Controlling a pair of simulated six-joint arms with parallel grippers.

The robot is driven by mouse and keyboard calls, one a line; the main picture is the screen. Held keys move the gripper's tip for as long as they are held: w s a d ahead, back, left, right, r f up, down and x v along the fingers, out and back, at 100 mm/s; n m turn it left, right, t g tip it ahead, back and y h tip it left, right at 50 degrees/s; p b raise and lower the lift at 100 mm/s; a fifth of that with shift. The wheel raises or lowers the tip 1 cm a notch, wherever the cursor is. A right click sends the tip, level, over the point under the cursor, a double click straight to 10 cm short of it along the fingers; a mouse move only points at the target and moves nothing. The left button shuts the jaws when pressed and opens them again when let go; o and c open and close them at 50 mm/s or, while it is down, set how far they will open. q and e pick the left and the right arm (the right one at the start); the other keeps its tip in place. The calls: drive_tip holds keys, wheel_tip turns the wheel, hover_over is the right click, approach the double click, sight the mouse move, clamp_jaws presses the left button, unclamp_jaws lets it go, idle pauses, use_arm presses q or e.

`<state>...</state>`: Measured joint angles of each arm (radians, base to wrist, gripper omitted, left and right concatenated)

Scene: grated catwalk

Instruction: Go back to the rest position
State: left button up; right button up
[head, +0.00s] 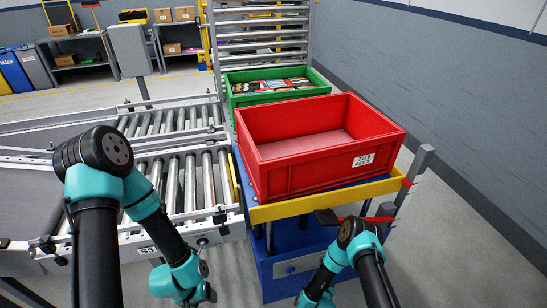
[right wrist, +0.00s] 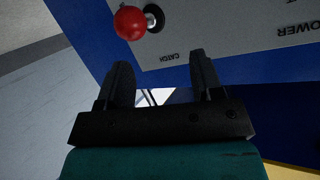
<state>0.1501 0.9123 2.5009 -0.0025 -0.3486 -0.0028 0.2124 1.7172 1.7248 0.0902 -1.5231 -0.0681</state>
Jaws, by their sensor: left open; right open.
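My left arm comes in from the left in the head view and bends down. Its gripper (head: 207,294) is low in the picture, in front of the roller conveyor, and its jaws are small and partly hidden. My right arm reaches down in front of the blue stand, with its hand cut off by the lower edge. In the right wrist view my right gripper (right wrist: 157,64) is open with nothing between its two fingers. It faces a grey panel (right wrist: 225,30) on the blue stand. A red ball knob (right wrist: 130,23) sticks out beyond the left finger.
An empty red crate (head: 370,150) sits on the blue stand (head: 275,285), above its yellow front edge (head: 290,208). A green crate (head: 235,96) with several items stands behind it. Roller conveyors (head: 190,190) lie left. Open floor (head: 460,225) lies right.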

drive_tip(key=s+r+n+g+y, duration=0.1)
drive_tip(key=s+r+g+y, duration=0.2)
drive_tip(key=s+r+g, duration=0.3)
drive_tip(key=s+d+r+n+g+y, duration=0.1)
drive_tip(key=s+r+g, duration=0.5)
drive_tip(key=s+r, duration=0.6)
wheel_tip(320, 180, up, 7)
drive_tip(key=shift+r+n+y, duration=0.2)
drive_tip(key=shift+n+y, duration=0.4)
drive_tip(key=shift+y, duration=0.4)
